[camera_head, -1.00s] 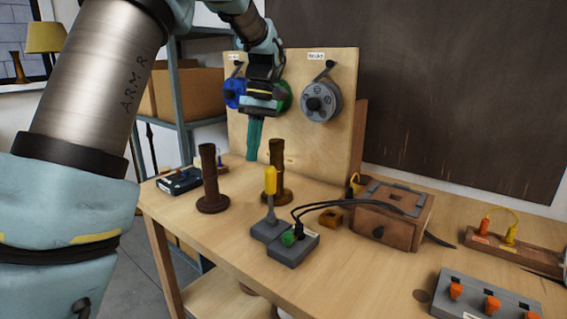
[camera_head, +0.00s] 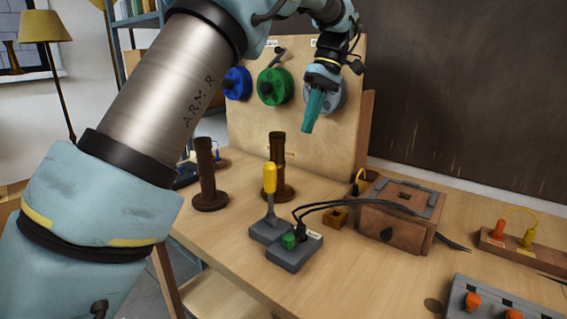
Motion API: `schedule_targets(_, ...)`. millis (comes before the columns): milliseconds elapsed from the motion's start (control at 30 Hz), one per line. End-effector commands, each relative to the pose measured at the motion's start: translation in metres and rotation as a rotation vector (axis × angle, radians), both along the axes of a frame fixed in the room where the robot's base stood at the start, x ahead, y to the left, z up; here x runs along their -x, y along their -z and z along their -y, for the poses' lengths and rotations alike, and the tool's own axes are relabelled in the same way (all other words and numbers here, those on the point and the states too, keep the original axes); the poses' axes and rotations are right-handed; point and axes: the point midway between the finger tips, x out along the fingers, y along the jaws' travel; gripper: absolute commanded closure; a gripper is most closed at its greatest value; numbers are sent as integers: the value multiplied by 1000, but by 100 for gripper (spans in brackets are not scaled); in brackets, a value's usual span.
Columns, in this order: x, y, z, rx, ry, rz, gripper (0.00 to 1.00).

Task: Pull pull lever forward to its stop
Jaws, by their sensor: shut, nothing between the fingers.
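A lever with a yellow handle (camera_head: 270,178) stands nearly upright on a small grey base (camera_head: 268,232) in the middle of the bench; it looks like the pull lever. My gripper (camera_head: 308,128) has teal fingers that point down, closed together and empty. It is in the air above and to the right of the lever, well apart from it, in front of the grey reel (camera_head: 338,98) on the upright board. The gripper hides part of that reel.
Brown turned posts (camera_head: 208,180) (camera_head: 278,155) stand left of and behind the lever. A grey box with a green plug (camera_head: 290,241) and black cables adjoins its base. A wooden box (camera_head: 395,220) stands to the right. An orange-switch panel (camera_head: 490,300) lies at the front right.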

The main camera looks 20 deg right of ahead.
Motion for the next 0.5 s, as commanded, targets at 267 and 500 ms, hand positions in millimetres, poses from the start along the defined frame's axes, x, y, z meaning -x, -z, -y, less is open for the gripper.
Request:
schedule_targets(267, 6, 44, -19, -3, -1, -4, 100)
schedule_targets(500, 10, 85, -38, -2, -2, -2, 100)
